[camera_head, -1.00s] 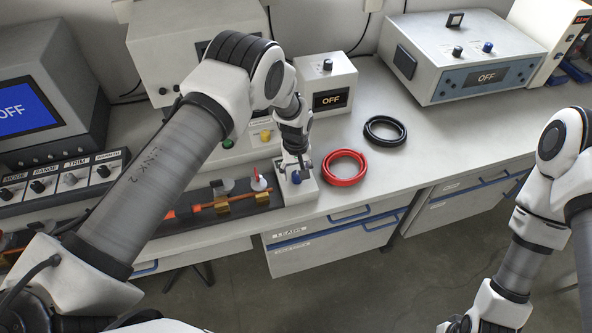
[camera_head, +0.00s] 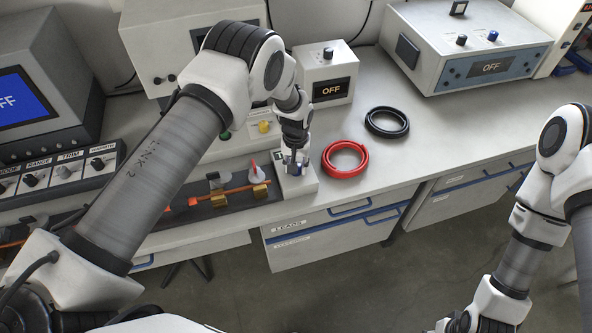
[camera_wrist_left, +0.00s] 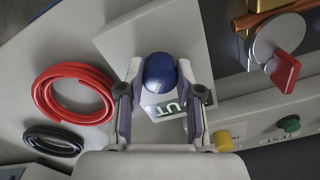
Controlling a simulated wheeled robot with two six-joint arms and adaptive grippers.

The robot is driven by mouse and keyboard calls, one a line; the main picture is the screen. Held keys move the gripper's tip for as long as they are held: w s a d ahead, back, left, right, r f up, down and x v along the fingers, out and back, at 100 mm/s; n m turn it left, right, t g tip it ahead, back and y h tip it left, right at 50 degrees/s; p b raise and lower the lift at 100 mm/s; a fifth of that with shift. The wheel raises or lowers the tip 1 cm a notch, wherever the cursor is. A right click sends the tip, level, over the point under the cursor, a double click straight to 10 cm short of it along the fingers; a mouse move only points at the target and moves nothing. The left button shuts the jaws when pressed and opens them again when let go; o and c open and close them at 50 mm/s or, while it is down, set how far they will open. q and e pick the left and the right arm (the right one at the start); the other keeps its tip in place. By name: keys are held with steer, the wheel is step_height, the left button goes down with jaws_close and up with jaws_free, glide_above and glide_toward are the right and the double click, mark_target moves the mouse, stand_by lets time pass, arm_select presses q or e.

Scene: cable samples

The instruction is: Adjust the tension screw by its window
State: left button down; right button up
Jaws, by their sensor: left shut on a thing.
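The tension screw appears as a blue round knob (camera_wrist_left: 160,72) on a small white block (camera_head: 303,188) at the right end of the cable fixture. My left gripper (camera_head: 295,168) points down over this block. In the left wrist view, its two fingers (camera_wrist_left: 159,85) are shut on the knob from both sides. Beside the knob, a small window (camera_wrist_left: 168,108) shows light characters on green, partly hidden by a finger; I cannot read it surely. My right gripper (camera_head: 460,324) is at the bottom edge, cut off, away from the bench.
A red cable coil (camera_head: 345,159) lies just right of the block, and a black coil (camera_head: 387,122) lies farther back. An orange cable runs through brass clamps (camera_head: 261,191) on the left. A small box reading OFF (camera_head: 325,76) stands behind. The bench front right is clear.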

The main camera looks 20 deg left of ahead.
arm_select(q)
steer(key=shift+f+m, duration=0.25)
steer(key=shift+m, duration=0.25)
steer(key=shift+r+m, duration=0.15)
steer(key=shift+m, duration=0.15)
arm_select(e)
steer(key=shift+f, duration=0.5)
arm_select(q)
steer(key=c, duration=0.8)
jaws_free()
steer(key=shift+c, duration=0.2)
steer(key=shift+o, duration=0.4)
steer(key=shift+w, duration=0.15)
arm_select(e)
steer(key=shift+w, duration=0.15)
